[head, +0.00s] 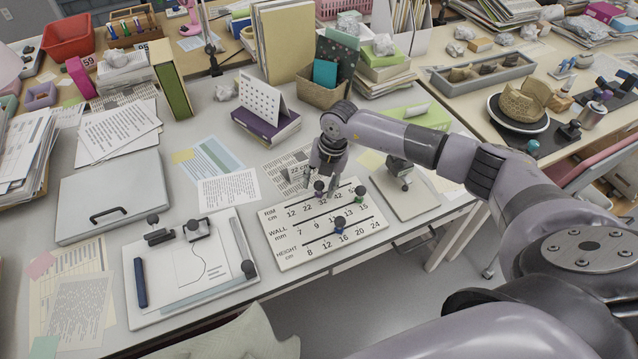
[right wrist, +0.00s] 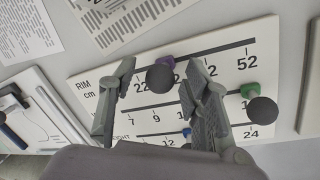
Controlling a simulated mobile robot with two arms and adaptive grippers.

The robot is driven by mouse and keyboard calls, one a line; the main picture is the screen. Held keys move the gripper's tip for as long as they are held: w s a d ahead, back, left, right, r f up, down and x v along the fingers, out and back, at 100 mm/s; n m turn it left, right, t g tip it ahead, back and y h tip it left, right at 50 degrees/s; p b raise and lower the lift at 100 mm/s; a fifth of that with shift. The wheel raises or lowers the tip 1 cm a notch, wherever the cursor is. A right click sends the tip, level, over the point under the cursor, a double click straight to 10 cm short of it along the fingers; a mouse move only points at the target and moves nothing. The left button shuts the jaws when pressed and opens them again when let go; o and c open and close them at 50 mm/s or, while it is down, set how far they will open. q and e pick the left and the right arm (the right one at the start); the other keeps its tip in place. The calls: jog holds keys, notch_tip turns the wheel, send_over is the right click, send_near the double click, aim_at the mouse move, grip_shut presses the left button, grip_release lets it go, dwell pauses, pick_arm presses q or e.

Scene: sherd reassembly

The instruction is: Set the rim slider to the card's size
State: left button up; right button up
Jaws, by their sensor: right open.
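The white slider board (head: 282,256) lies at the table's front edge, with RIM, WALL and HEIGHT scales. The rim slider, a purple block with a dark ball knob (right wrist: 160,77), also shows in the head view (head: 319,186). It sits between 22 and 32, seemingly nearer 32; the exact mark is partly hidden. My right gripper (right wrist: 152,105) is open over the board, one finger on each side of the knob, with gaps visible. The gripper also shows in the head view (head: 325,178). My left gripper is out of view.
The green wall slider (head: 360,192) is at 15 and the blue height slider (head: 340,224) is near 16. A grey plate with a dark clamp (head: 400,172) lies to the right. A drawing board (head: 190,275) lies to the left. Papers lie behind.

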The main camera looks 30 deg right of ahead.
jog(key=shift+a+f, duration=0.1)
jog(key=shift+f, duration=0.5)
grip_shut()
dwell(0.6)
